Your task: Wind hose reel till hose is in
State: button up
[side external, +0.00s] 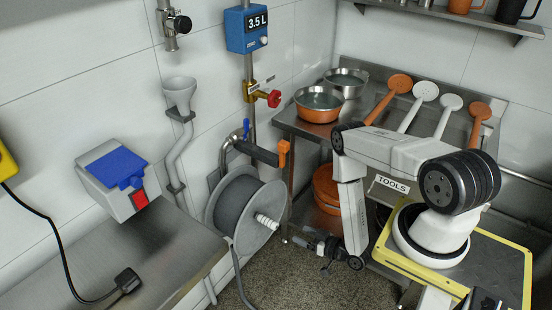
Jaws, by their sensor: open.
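The hose reel (222,214) is mounted on the wall in the middle of the side external view, with grey hose wound on its drum. A pale ribbed handle (267,221) sticks out from the reel's right face. A length of grey hose (239,274) hangs from the reel down toward the floor. My gripper (308,239) is low, to the right of the reel handle, and points left toward it. It is open, apart from the handle, with nothing visible between its fingers. Its fingertips are small and dark here.
A steel bench (150,262) with a blue-lidded box (118,178) and a black plug stands left. A steel table (350,118) with bowls and orange and white paddles is behind my arm. Speckled floor is open below.

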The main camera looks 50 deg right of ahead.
jog(key=shift+s, duration=1.35)
jog(key=shift+s, duration=0.25)
jog(key=s+r, duration=0.4)
jog(key=r, duration=0.4)
jog(key=shift+s, duration=0.2)
dwell(0.5)
